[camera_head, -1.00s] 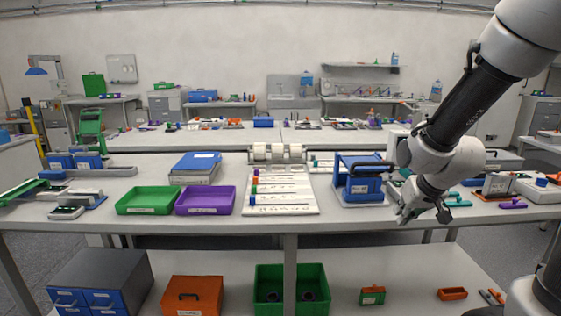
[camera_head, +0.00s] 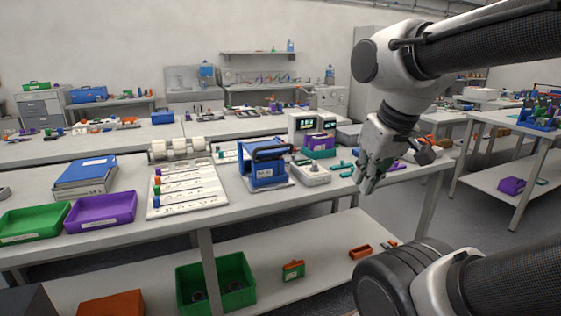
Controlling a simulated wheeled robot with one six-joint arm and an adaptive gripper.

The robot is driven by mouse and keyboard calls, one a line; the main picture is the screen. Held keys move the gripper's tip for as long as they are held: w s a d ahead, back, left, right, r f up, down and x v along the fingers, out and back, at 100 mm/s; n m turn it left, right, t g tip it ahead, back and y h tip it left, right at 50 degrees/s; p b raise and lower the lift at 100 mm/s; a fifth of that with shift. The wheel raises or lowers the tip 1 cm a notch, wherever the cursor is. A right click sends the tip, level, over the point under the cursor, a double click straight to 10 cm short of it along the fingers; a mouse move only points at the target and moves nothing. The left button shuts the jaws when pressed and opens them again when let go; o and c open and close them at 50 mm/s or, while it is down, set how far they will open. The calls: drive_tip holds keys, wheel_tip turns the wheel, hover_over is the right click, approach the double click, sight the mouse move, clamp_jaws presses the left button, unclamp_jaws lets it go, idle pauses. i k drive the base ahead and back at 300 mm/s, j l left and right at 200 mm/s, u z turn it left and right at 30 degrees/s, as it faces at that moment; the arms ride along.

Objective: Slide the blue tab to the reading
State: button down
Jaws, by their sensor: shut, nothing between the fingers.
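A white board (camera_head: 205,196) with several printed scale rows lies on the bench left of centre. Small coloured tabs stand at the left ends of its rows, and the blue tab (camera_head: 156,201) is at the nearest row. The row markings are too small to read. A white instrument (camera_head: 302,124) with lit green displays stands further back; its reading is not legible. My gripper (camera_head: 366,186) is shut and empty, pointing down near the bench's front edge, well to the right of the board and apart from it.
A blue frame device (camera_head: 262,170) and a white box unit (camera_head: 311,173) stand between the board and my gripper. Purple (camera_head: 101,213) and green (camera_head: 33,222) trays lie left of the board. White rollers (camera_head: 179,147) stand behind it.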

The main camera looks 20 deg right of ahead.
sight(156, 201)
drive_tip(key=i+l, duration=0.6)
drive_tip(key=l, duration=0.15)
drive_tip(key=i+l, duration=0.6)
drive_tip(key=l, duration=0.1)
